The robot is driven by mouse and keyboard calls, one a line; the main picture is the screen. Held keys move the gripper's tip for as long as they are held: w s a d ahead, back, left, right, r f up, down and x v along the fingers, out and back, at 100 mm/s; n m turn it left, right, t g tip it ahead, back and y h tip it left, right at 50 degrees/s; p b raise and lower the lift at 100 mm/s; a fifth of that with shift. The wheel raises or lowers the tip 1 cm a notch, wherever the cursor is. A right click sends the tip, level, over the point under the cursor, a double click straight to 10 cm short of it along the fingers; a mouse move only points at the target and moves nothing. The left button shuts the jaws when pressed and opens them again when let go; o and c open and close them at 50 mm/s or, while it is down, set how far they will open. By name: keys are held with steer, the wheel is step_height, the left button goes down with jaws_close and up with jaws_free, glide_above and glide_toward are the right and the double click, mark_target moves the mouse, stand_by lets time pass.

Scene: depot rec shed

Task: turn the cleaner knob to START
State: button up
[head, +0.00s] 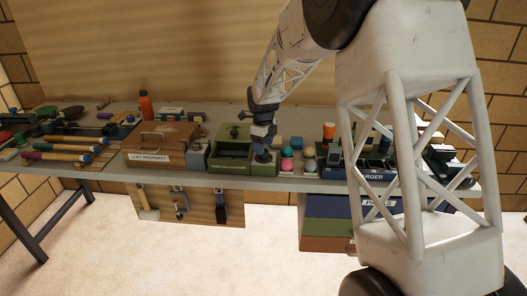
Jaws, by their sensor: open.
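The cleaner appears to be the green box (229,167) near the middle of the bench, with a dark open bay and small lettering on its front that is too small to read surely. A small dark fitting (235,131) shows at its back; I cannot tell whether it is the knob. My gripper (263,157) points down over the right part of the green box, close to its top. It is open, but its fingers are small and dark here. Any knob or START mark under it is hidden or too small to see. I cannot tell whether the fingers touch anything.
A brown "LOST PROPERTY" case (160,154) stands left of the green box. Several coloured balls and cubes (287,153) sit close to its right, then a dark blue charger (345,172). An orange bottle (146,106) stands behind. Mallets (58,148) lie at left.

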steer(key=shift+f, duration=1.5)
steer(key=c, duration=0.9)
